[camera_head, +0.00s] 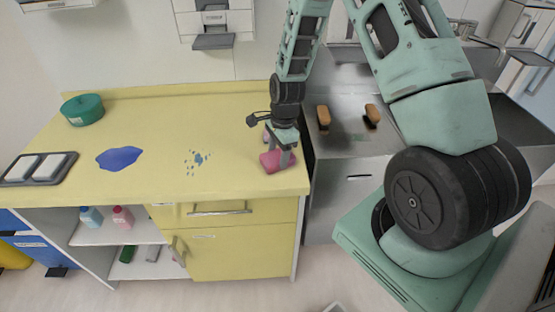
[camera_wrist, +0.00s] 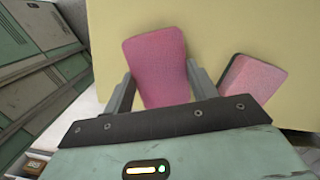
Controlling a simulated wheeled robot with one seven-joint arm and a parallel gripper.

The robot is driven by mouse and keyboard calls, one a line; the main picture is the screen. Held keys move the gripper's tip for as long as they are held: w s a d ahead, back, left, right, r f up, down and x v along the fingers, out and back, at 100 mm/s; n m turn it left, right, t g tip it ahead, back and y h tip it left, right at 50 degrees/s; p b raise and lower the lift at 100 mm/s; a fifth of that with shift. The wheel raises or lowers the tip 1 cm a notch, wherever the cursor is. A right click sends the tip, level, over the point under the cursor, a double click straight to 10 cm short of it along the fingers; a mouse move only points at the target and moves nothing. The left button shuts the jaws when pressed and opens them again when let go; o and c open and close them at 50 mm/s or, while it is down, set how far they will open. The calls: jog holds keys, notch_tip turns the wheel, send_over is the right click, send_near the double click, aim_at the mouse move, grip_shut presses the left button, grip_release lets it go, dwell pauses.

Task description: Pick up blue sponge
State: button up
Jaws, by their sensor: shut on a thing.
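No blue sponge shows in either view. My gripper (camera_head: 284,158) is at the right end of the yellow counter, pointing down, and is shut on a pink sponge (camera_head: 270,161). In the wrist view this pink sponge (camera_wrist: 155,58) lies between the two fingers (camera_wrist: 160,88), with its far part sticking out past them. I cannot tell whether it touches the counter. A second pink sponge (camera_wrist: 252,78) lies on the counter just right of the right finger in the wrist view. In the head view it is mostly hidden behind my gripper.
The yellow counter (camera_head: 230,180) carries a blue puddle (camera_head: 119,157), blue droplets (camera_head: 198,158), a green round container (camera_head: 82,109) and a dark tray (camera_head: 66,174) with white pads. Two orange-brown sponges (camera_head: 323,115) (camera_head: 371,113) are on the metal sink unit (camera_head: 345,143) at right.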

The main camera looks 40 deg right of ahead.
aim_at(279, 156)
jog(key=shift+r, duration=0.15)
notch_tip(279, 156, up, 10)
jog(key=b, duration=0.2)
dwell(0.4)
jog(key=o, duration=0.4)
jog(key=shift+c, duration=1.3)
jog(key=shift+d, duration=0.1)
